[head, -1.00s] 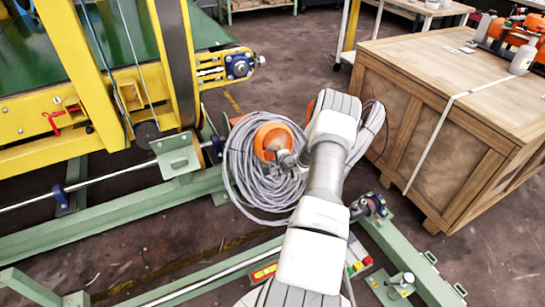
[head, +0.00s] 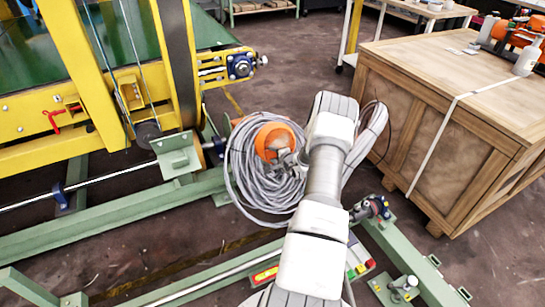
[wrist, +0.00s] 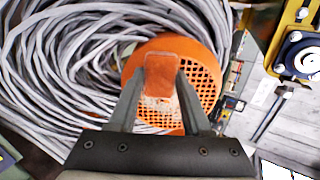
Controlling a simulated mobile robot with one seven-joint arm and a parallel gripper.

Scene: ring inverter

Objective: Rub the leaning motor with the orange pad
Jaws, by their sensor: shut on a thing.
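The orange motor (head: 268,132) leans among the coils of grey cable, and its round end is up. In the wrist view its perforated orange cover (wrist: 207,78) lies straight beyond the fingers. My gripper (wrist: 160,82) is shut on the orange pad (wrist: 161,70), a small block with a pale, worn lower part. The pad overlaps the motor's cover in the wrist view; I cannot tell whether they touch. In the head view my gripper (head: 288,157) is at the motor's lower right edge, and the pad is hard to make out there.
Grey cable (head: 250,182) lies coiled around the motor. A yellow and green machine frame (head: 100,85) stands at left, with green floor beams (head: 120,216) below it. A large wooden crate (head: 450,100) stands at right. Open floor (head: 310,50) lies behind the coil.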

